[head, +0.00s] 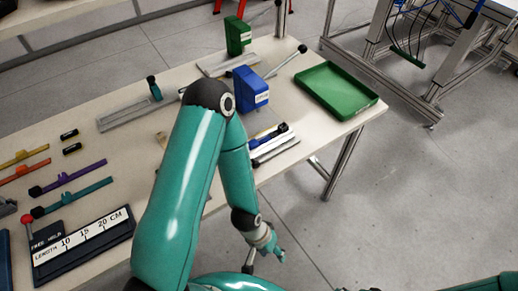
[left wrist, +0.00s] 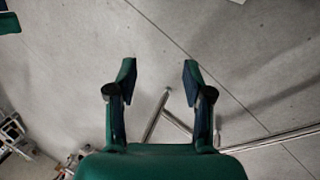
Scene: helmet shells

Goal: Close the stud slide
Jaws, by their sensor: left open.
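No label that I can read names the stud slide, so I cannot tell which thing it is. A grey rail (head: 140,108) with an upright dark teal handle (head: 154,88) lies on the table. A blue labelled block (head: 251,90) and a green labelled block (head: 238,36) stand farther right, near a second pale rail (head: 228,64). My left gripper (head: 278,252) hangs beyond the table's front edge, low over the floor and apart from these. In the left wrist view it is open and empty (left wrist: 160,75).
A green tray (head: 336,90) sits at the table's right end. Coloured bars (head: 68,177) and a length board (head: 83,245) lie at the left. My left arm hides part of the table's middle. Bare floor (head: 400,200) lies to the right.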

